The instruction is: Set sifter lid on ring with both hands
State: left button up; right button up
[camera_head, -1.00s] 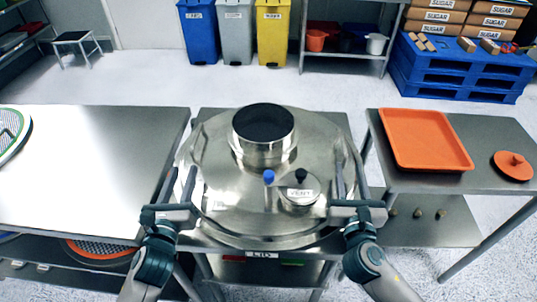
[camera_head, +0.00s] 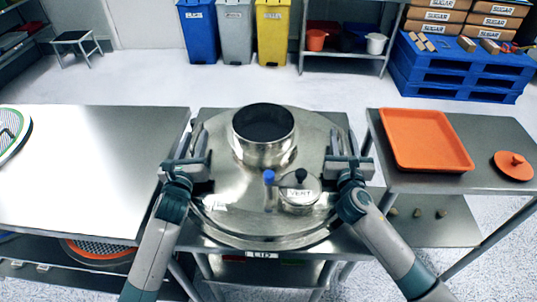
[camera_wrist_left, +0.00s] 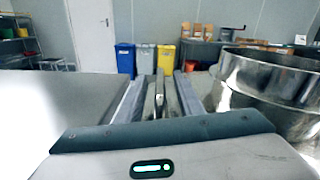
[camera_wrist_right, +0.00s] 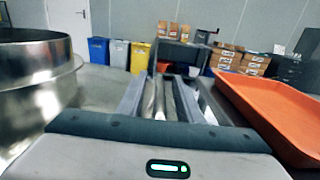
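The round steel sifter lid (camera_head: 235,205) lies flat on the middle table, with a raised central collar (camera_head: 264,155), a blue-topped knob and a vent cap (camera_head: 300,192). My left gripper (camera_head: 191,142) is at the lid's left side, fingers pointing away from me. My right gripper (camera_head: 347,145) is at its right side in the same way. In each wrist view the fingers are apart, with a thin bar-like handle (camera_wrist_left: 159,95) (camera_wrist_right: 169,98) between them; gaps seem to remain. I cannot make out a separate ring.
The middle table carries a LID label (camera_head: 262,255). An orange tray (camera_head: 425,140) and an orange lid (camera_head: 514,166) are on the right table (camera_head: 490,130). The left table (camera_head: 90,170) is mostly clear, with part of a mesh disc (camera_head: 12,130) at its far left.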

pick_arm(q)
jog(key=shift+w, duration=0.1)
pick_arm(e)
jog(key=shift+w, duration=0.1)
pick_arm(q)
grip_shut()
pick_arm(e)
grip_shut()
dwell(1.1)
pick_arm(q)
jog(key=shift+w+d+r, duration=0.1)
jog(key=shift+r, duration=0.2)
pick_arm(e)
jog(key=shift+w+r, duration=0.15)
jog(key=shift+r, duration=0.15)
